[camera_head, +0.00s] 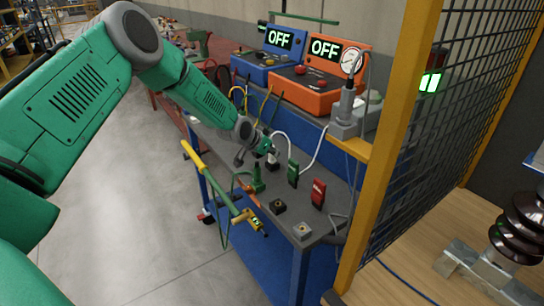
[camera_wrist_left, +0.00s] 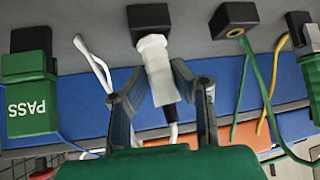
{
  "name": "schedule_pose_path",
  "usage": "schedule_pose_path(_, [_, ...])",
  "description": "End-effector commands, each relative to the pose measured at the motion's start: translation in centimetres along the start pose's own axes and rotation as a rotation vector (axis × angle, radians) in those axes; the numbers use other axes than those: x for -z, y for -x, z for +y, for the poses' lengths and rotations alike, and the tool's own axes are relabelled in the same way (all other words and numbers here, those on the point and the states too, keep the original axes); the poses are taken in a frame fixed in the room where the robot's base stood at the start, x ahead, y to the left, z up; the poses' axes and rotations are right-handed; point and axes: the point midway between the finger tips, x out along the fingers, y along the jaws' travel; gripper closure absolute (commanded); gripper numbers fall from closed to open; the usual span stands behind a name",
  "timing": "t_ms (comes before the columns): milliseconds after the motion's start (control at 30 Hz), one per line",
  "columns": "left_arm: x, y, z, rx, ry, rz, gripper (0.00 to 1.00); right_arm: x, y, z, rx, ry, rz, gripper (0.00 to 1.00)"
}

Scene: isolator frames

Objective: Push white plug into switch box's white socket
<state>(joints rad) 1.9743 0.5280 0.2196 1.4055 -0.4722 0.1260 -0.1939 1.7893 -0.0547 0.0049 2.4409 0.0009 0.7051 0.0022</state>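In the left wrist view the white plug (camera_wrist_left: 155,60) is between the two fingertips of my left gripper (camera_wrist_left: 160,72). The fingers angle inward and look closed on the plug's sides. The plug's head meets or overlaps a black socket box (camera_wrist_left: 148,16); I cannot tell how deep it sits. A white cable (camera_wrist_left: 173,130) runs back from the plug between the fingers. In the head view my left gripper (camera_head: 270,151) is low over the bench beside the green tester (camera_head: 293,173), and the plug is mostly hidden there. My right gripper is not in view.
A second black box (camera_wrist_left: 235,20) with a yellow-ringed hole and a green PASS tester (camera_wrist_left: 30,95) flank the plug. A red tester (camera_head: 318,193), a grey box (camera_head: 302,231) and orange (camera_head: 318,88) and blue (camera_head: 272,65) OFF units share the bench. A yellow post (camera_head: 392,140) stands right.

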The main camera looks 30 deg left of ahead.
Motion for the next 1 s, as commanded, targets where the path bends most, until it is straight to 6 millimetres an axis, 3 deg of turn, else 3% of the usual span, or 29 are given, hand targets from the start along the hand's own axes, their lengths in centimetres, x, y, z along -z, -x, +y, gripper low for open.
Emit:
schedule_pose_path(333, [0.6, 0.5, 0.1, -0.003, 0.001, 0.003, 1.00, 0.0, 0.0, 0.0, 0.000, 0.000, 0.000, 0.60])
schedule_pose_path(700, [5.5, 5.4, 0.1, 0.000, 0.000, 0.005, 1.00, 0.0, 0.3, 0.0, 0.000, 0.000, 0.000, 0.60])
schedule_pose_path(1000, [7.1, 7.1, -0.1, -0.002, 0.002, 0.001, 1.00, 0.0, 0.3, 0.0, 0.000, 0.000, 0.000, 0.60])
